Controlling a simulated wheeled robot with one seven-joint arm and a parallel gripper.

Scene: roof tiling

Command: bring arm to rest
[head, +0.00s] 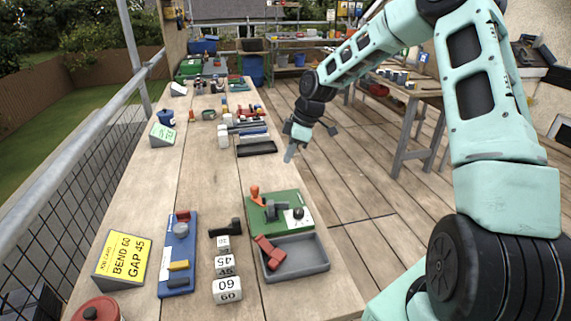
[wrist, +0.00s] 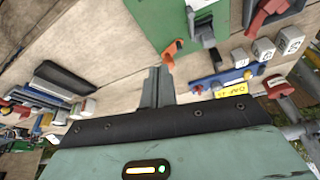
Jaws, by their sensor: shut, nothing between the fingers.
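My arm is pale green with black joints and reaches in from the right of the head view. My gripper (head: 289,153) points down near the right edge of the long wooden bench (head: 200,205), close to the dark tray on it. In the wrist view the fingers (wrist: 158,88) are together with nothing between them. Whether the fingertips are over the bench or just beyond its edge is hard to tell.
The bench holds a green board (head: 290,211) with an orange lever, a grey tray (head: 312,262), a blue board (head: 178,278), white numbered blocks (head: 227,290) and a yellow sign (head: 122,257). The deck (head: 350,170) right of the bench is open, with another table (head: 405,90) beyond.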

